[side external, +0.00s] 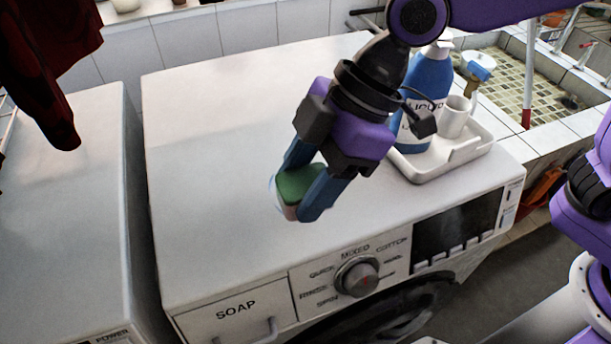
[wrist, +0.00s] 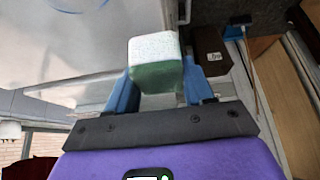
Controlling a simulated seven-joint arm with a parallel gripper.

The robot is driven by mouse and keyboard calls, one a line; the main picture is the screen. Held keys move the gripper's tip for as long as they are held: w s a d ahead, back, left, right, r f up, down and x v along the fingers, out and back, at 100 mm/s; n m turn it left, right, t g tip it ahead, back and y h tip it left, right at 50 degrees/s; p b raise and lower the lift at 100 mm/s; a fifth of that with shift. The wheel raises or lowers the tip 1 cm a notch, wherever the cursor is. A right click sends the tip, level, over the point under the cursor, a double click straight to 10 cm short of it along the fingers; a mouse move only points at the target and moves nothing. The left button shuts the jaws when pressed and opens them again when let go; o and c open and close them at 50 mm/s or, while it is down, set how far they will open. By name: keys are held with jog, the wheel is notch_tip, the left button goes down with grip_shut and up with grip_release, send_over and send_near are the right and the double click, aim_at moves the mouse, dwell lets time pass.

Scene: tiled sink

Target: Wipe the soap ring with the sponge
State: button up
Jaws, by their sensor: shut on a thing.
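The sponge (side external: 301,185) has a green layer and a white layer. My gripper (side external: 297,197) is shut on it, one blue finger on each side, over the front part of the white washing machine top (side external: 220,130). In the wrist view the sponge (wrist: 154,50) sits between the fingers of my gripper (wrist: 157,88), white face toward the top. I cannot tell whether the sponge touches the machine top. A thin blue curved line, likely part of the soap ring (wrist: 85,10), shows at the upper edge of the wrist view.
A white tray (side external: 470,150) at the machine's right holds a blue soap bottle (side external: 428,80) and a white cup (side external: 455,117). Dark red cloth (side external: 50,60) hangs at the upper left. A knob (side external: 358,277) is on the front. The machine top's left half is clear.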

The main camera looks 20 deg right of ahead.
aim_at(303, 168)
jog(key=shift+w+d+f, duration=0.5)
jog(key=shift+w+f, duration=0.5)
jog(key=shift+f, duration=0.8)
jog(key=shift+w+d+f, duration=0.45)
jog(key=shift+w+f, duration=0.5)
jog(key=shift+f, duration=0.8)
jog(key=shift+w+d+f, duration=0.5)
jog(key=shift+w+f, duration=0.5)
jog(key=shift+f, duration=0.8)
notch_tip(303, 168, down, 2)
jog(key=shift+w, duration=5.35)
jog(key=shift+s, duration=5.35)
jog(key=shift+s+a, duration=0.1)
jog(key=shift+a, duration=0.2)
jog(key=shift+w+a, duration=0.15)
jog(key=shift+w, duration=5.15)
jog(key=shift+s, duration=5.35)
jog(key=shift+w+r, duration=0.1)
jog(key=shift+r, duration=3.95)
